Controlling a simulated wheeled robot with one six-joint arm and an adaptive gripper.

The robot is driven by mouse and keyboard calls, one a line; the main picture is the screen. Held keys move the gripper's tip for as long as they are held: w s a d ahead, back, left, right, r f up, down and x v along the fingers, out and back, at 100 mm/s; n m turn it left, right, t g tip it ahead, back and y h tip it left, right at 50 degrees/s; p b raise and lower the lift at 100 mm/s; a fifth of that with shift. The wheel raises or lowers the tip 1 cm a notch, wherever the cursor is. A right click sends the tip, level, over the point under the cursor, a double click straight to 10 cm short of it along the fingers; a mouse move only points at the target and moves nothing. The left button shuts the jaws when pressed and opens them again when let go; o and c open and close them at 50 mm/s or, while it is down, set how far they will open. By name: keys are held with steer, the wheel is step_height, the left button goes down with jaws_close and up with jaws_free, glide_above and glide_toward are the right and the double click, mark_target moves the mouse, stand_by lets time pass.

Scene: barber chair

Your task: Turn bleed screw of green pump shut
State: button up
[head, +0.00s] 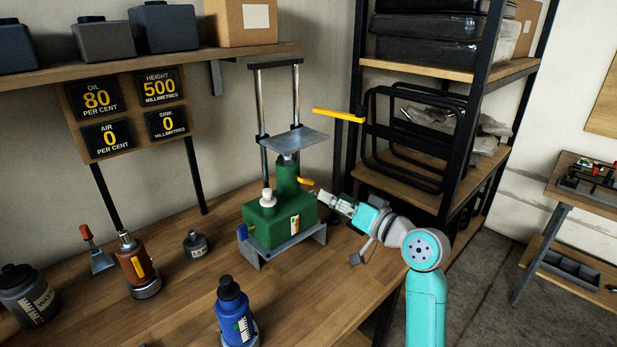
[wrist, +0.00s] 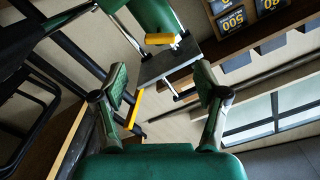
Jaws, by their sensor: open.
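The green pump (head: 280,222) stands on a grey bracketed base on the wooden bench, with a grey lifting plate above it. A small orange-yellow bar (head: 306,181), apparently the bleed screw's handle, sticks out from the right of its upright cylinder. In the wrist view the yellow bar (wrist: 160,38) lies across the green cylinder (wrist: 152,12), beyond my fingers. My gripper (head: 324,199) is open, close to the pump's right side. In the wrist view my gripper (wrist: 162,72) has its fingers apart with nothing between them. Whether any finger touches the pump is unclear.
A yellow lever (head: 338,115) juts right above the pump; the lifting plate (head: 295,138) is between two posts. A blue bottle (head: 234,315), a brown bottle (head: 136,264) and a small dark jar (head: 196,245) stand on the bench. The board (head: 128,110) reads air 0, oil 80.

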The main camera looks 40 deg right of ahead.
mark_target(309, 183)
steer(key=w, duration=1)
steer(key=shift+w+a, duration=0.15)
steer(key=shift+w, duration=0.15)
steer(key=c, duration=1.2)
